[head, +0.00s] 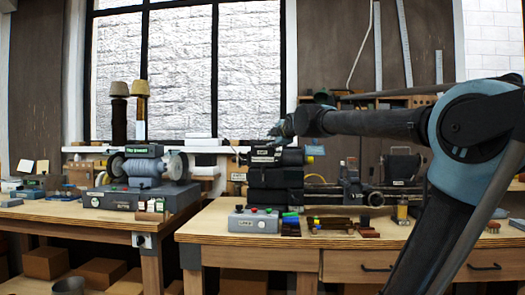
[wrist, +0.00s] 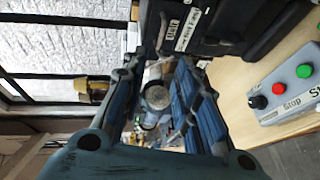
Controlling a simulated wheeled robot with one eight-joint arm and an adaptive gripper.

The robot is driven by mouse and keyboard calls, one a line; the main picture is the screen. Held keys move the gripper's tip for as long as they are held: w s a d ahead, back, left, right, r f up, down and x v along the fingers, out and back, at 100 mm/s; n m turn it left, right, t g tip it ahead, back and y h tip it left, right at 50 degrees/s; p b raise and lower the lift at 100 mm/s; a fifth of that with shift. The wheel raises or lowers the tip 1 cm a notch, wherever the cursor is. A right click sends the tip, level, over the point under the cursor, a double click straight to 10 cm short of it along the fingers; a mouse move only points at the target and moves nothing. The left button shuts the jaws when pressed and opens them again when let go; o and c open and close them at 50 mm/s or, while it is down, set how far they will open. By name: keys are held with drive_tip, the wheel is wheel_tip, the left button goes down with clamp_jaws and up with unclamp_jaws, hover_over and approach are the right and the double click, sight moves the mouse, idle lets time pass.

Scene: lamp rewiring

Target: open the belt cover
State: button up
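The dark lathe headstock (head: 275,178) stands on the right bench. Its upper dark box, which appears to be the belt cover (head: 264,156), carries a small white label and looks shut. In the wrist view the dark housing (wrist: 235,20) with white labels fills the top, just beyond the fingers. My gripper (head: 281,131) is at the top of the headstock, by its upper left. In the wrist view my gripper (wrist: 162,80) has its two blue fingers spread apart with nothing between them. I cannot tell whether a finger touches the cover.
A grey control box (head: 254,220) with coloured buttons sits in front of the lathe; it also shows in the wrist view (wrist: 290,90). Small coloured parts lie along the bench front. A bench grinder (head: 145,168) stands on the left bench. A gap separates the benches.

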drive_tip(key=x, duration=1.6)
drive_tip(key=shift+f, duration=0.2)
drive_tip(key=shift+w, duration=0.1)
clamp_jaws()
